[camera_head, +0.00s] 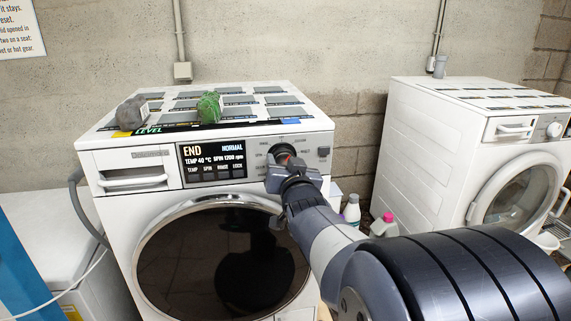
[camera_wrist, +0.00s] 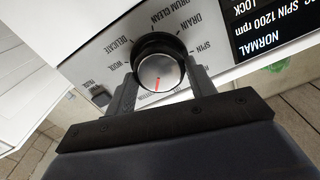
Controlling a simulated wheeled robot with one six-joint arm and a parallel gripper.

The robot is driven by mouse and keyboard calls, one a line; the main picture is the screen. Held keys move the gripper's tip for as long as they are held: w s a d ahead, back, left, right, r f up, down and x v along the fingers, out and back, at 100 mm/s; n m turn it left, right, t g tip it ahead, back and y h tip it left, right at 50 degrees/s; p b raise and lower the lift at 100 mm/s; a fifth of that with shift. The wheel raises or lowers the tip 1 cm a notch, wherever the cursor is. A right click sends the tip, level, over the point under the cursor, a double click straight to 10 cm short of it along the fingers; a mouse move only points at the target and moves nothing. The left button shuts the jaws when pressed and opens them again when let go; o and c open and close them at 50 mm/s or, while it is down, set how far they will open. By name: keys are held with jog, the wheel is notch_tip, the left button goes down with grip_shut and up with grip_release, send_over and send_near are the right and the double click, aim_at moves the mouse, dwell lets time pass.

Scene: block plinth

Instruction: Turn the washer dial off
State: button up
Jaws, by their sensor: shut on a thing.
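The washer (camera_head: 110,211) is white with a round dark door. Its dial (camera_wrist: 160,72) has a silver face, a black collar and a red mark, which points toward my gripper's palm in the wrist view. My gripper (camera_wrist: 160,84) is shut on the dial, one finger on each side. The display (camera_head: 212,161) reads END, NORMAL, TEMP 40 °C, SPIN 1200.
A grey lump (camera_head: 131,113) and a green lump (camera_head: 209,107) lie on the washer's top. A second white washer (camera_head: 420,150) stands at right. Bottles (camera_head: 352,210) stand on the floor between the machines. A small button (camera_wrist: 101,97) is near one finger.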

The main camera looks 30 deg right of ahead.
jog(key=shift+c, duration=0.6)
jog(key=shift+f+b, duration=0.1)
jog(key=shift+b, duration=0.2)
jog(key=shift+n, duration=0.3)
jog(key=n+b, duration=0.2)
jog(key=b, duration=0.2)
jog(key=shift+f+n, duration=0.15)
jog(key=shift+n, duration=0.25)
jog(key=shift+a+n+b, duration=0.1)
jog(key=shift+n+b, duration=1.6)
jog(key=shift+n, duration=0.5)
jog(key=shift+r, duration=0.2)
